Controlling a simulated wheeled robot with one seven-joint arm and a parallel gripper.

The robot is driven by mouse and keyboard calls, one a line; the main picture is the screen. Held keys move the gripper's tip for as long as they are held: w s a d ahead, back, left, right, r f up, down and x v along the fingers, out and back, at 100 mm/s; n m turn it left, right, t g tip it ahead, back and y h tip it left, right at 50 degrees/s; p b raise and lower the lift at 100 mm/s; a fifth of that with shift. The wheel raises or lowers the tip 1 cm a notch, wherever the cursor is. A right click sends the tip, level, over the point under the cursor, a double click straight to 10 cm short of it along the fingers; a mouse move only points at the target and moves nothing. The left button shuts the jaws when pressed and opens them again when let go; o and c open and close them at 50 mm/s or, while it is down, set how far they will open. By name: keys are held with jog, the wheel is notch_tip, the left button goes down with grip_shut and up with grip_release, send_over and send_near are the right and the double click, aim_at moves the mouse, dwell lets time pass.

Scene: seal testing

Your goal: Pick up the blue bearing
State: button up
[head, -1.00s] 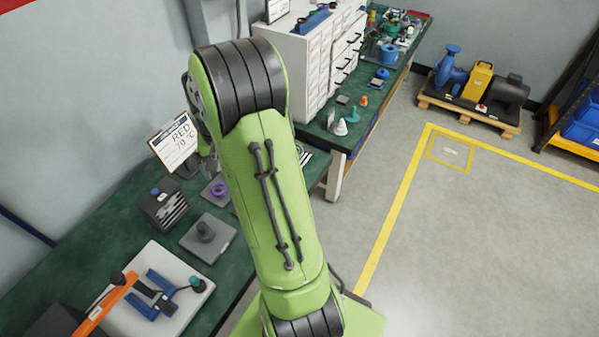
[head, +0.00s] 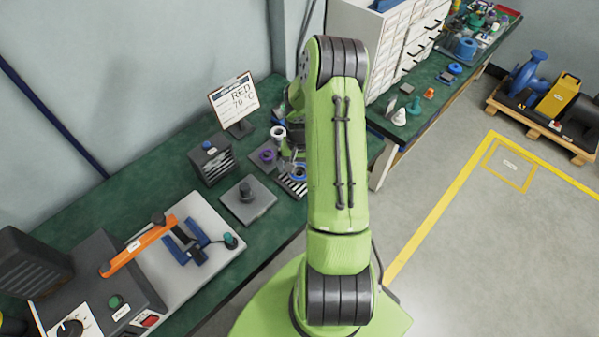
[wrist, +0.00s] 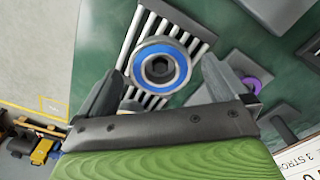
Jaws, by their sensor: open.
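The blue bearing (wrist: 182,62) is a ring with a blue face, a metal rim and a dark hexagonal centre. It lies on a grille of black and white slats in the wrist view. It also shows small beside my arm in the head view (head: 299,173). My gripper (wrist: 160,72) is open, with one grey finger at each side of the bearing in the picture. I cannot tell how far above the bearing the fingertips are. In the head view my arm hides much of the gripper.
A purple ring (head: 266,155) on a grey pad lies left of the bearing. A grey plate with a dark knob (head: 264,207) is nearer. A white drawer cabinet (head: 352,22) stands to the back right.

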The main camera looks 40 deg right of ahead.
jog(key=shift+f, duration=0.4)
jog(key=shift+r, duration=0.1)
jog(key=c, duration=1.3)
notch_tip(320, 180, up, 10)
jog(key=p, duration=0.1)
